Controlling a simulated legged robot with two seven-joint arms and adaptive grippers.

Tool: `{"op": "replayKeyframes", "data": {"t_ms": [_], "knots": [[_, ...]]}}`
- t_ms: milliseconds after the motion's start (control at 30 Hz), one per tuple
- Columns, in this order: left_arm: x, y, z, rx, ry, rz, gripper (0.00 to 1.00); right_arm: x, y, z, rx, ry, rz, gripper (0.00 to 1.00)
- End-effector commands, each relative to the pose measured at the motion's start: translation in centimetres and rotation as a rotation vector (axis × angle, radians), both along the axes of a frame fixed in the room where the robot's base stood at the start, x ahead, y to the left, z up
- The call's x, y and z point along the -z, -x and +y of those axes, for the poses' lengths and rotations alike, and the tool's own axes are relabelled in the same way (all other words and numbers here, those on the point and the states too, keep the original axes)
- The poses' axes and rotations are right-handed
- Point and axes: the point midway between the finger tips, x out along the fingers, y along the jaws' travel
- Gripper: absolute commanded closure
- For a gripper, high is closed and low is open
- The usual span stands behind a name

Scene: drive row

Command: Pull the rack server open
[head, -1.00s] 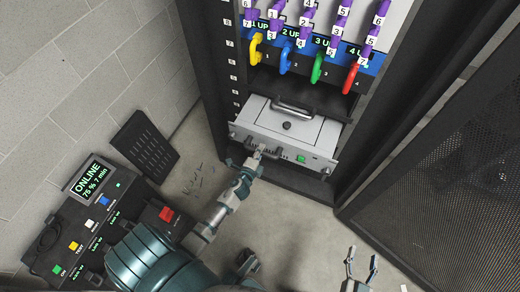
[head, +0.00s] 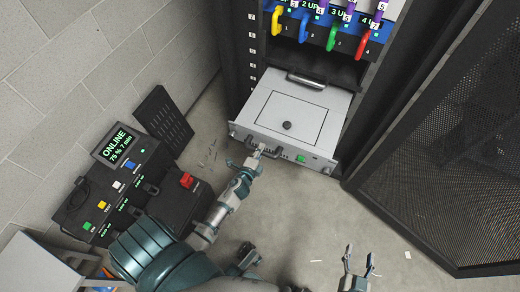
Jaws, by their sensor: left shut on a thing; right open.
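The rack server (head: 315,123) is a light grey box drawn part way out of the black rack, with its top plate and a dark round knob showing. Its front has a dark handle (head: 277,153) and a green button. My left gripper (head: 257,155) is shut on this front handle, partly covering it. My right gripper (head: 360,263) is open and empty, low in the view and apart from the rack.
A black mesh door (head: 455,150) stands open on the right. A power unit (head: 120,180) with a lit screen stands at the left by the block wall. Coloured-handled drives (head: 331,38) sit above the server. The floor (head: 305,220) in front is mostly clear.

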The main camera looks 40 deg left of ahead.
Motion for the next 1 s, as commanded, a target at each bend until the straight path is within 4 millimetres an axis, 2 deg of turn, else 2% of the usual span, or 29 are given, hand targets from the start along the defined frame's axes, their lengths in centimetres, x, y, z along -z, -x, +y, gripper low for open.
{"op": "replayKeyframes", "data": {"t_ms": [33, 367, 400, 500, 833, 1000], "knots": [[0.3, 0.0, -1.1, 0.018, 0.011, 0.001, 1.00, 0.1, 0.0, 0.0, 0.000, 0.002, 0.003, 0.42], [0.4, 0.0, -1.1, 0.018, 0.009, 0.002, 1.00, 0.1, 0.0, 0.0, -0.004, 0.002, 0.001, 0.42], [0.4, 0.0, -1.1, 0.018, 0.009, 0.002, 0.71, 0.0, 0.0, 0.1, -0.004, 0.002, -0.001, 0.42], [0.3, 0.0, -1.0, 0.015, 0.008, 0.001, 0.49, -0.1, 0.0, 0.2, -0.005, 0.000, -0.002, 0.42], [0.2, 0.3, -0.5, 0.011, 0.008, 0.000, 0.49, -0.2, -0.1, 0.2, -0.007, 0.002, -0.007, 0.42], [-0.2, 2.6, -1.1, 0.011, 0.007, 0.001, 0.49, -0.2, 0.0, 0.2, -0.006, 0.001, -0.006, 0.42]]}}
